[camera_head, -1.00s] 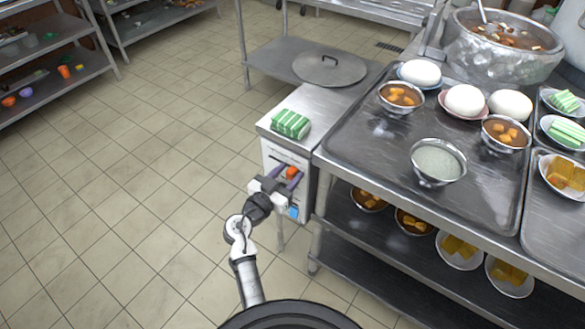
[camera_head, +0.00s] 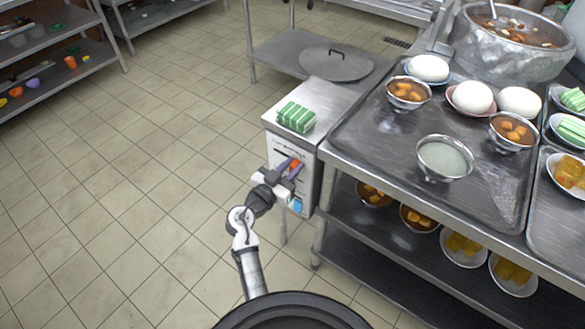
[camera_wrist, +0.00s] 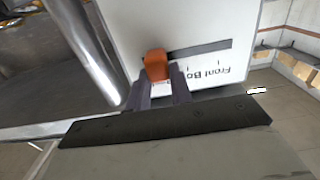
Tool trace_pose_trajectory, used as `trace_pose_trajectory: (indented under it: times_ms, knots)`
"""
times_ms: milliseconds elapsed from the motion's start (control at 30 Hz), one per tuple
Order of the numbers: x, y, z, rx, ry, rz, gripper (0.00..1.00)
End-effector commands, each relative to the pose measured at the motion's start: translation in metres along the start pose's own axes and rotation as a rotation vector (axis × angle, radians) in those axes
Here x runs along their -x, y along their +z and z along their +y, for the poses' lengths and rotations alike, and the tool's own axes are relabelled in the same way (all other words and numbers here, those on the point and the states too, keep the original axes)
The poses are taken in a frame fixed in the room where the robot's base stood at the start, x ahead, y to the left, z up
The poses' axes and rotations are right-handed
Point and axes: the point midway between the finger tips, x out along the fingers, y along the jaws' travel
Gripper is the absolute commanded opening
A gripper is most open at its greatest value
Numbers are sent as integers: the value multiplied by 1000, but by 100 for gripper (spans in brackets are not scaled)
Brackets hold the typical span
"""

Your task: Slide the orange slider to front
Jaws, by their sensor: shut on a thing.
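The orange slider (camera_head: 295,165) is a small knob on the white front panel of a metal box beside the steel table. In the wrist view, the orange slider (camera_wrist: 155,64) sits at the left end of the visible dark slot (camera_wrist: 205,48), which runs to the right from it. Upside-down lettering beginning "Front Bo" is on the panel by the slot. My gripper (camera_head: 289,168) is at the panel, its purple fingers around the slider. In the wrist view my gripper (camera_wrist: 158,77) is shut on the slider, one fingertip on each side.
A green-and-white striped stack (camera_head: 296,117) lies on the box top. A blue part (camera_head: 297,205) is low on the panel. The steel table (camera_head: 372,140) with bowls and buns stands close on the right. Open tiled floor (camera_head: 150,170) lies to the left.

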Motion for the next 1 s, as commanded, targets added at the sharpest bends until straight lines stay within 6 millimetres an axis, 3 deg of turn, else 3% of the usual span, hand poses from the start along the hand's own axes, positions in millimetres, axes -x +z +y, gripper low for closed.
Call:
trace_pose_trajectory:
  times_ms: [400,867,900,1000]
  knots:
    - [-1,3,-68,-2,-3,6,0]
    - [0,-2,-82,-2,-6,3,0]
    - [0,-2,-82,-2,-7,3,23]
    - [0,-2,-82,-2,-7,3,36]
